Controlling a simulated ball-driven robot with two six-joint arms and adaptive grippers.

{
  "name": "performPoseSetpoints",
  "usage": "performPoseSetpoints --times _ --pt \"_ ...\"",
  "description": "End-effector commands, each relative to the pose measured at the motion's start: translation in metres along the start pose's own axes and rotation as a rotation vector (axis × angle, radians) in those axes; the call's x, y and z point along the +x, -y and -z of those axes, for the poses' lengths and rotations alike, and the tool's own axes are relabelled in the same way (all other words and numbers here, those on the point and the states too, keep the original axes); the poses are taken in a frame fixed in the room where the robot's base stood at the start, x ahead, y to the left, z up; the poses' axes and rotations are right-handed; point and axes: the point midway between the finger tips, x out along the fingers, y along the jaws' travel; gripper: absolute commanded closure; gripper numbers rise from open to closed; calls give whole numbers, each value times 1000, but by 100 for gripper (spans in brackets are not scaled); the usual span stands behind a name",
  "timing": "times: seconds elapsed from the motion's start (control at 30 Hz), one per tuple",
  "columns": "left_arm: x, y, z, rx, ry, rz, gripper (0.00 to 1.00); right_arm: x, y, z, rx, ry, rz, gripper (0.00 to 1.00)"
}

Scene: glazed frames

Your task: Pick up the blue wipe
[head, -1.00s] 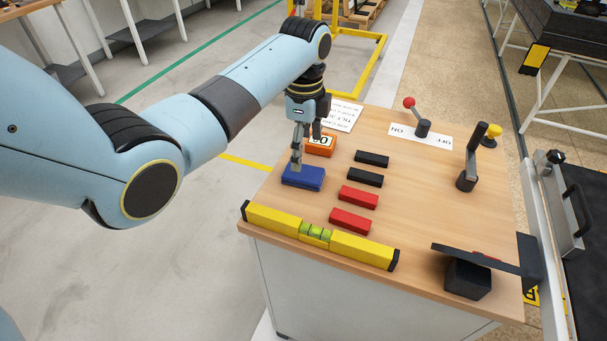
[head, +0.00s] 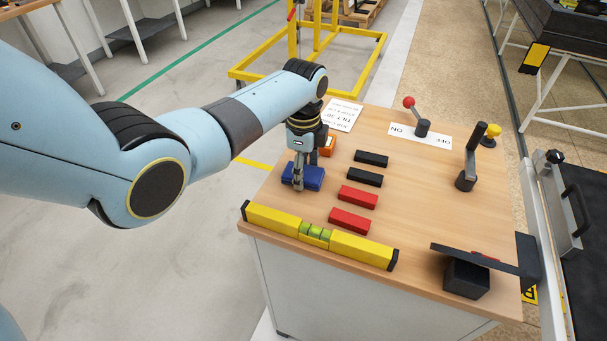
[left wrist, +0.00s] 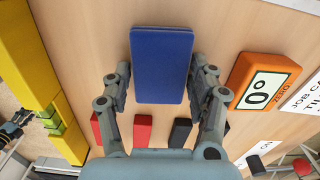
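The blue wipe (head: 311,178) is a flat blue block lying on the wooden bench top near its left edge. My left gripper (head: 300,184) is down at it from above. In the left wrist view the blue wipe (left wrist: 162,65) lies between the two spread fingers of the left gripper (left wrist: 161,72). The fingers are at either side of the wipe, with narrow gaps or near contact at the tips. The wipe rests on the bench.
An orange angle gauge (left wrist: 263,82) stands close beside the wipe. Black blocks (head: 371,159) and red blocks (head: 358,197) lie to the right. A yellow spirit level (head: 270,219) lies along the front edge. Levers (head: 468,165) stand further right.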

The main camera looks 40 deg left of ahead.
Motion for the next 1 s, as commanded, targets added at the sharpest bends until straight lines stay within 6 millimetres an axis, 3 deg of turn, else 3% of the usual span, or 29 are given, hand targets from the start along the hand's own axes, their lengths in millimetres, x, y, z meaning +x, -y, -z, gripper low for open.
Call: performPoseSetpoints --times 0.03,0.17,0.53,0.77,1.0 --pt "0 0 0 0 0 0 49 0 1 0 0 -1 1 60" --pt "0 0 0 0 0 0 66 0 3 0 1 -1 3 60" --pt "-7 0 0 0 0 1 66 0 5 1 3 -1 6 60" --pt "-44 1 0 1 0 5 66 1 5 1 2 -1 6 60" --pt "-73 10 58 2 -4 3 66 16 4 -1 2 0 4 60"
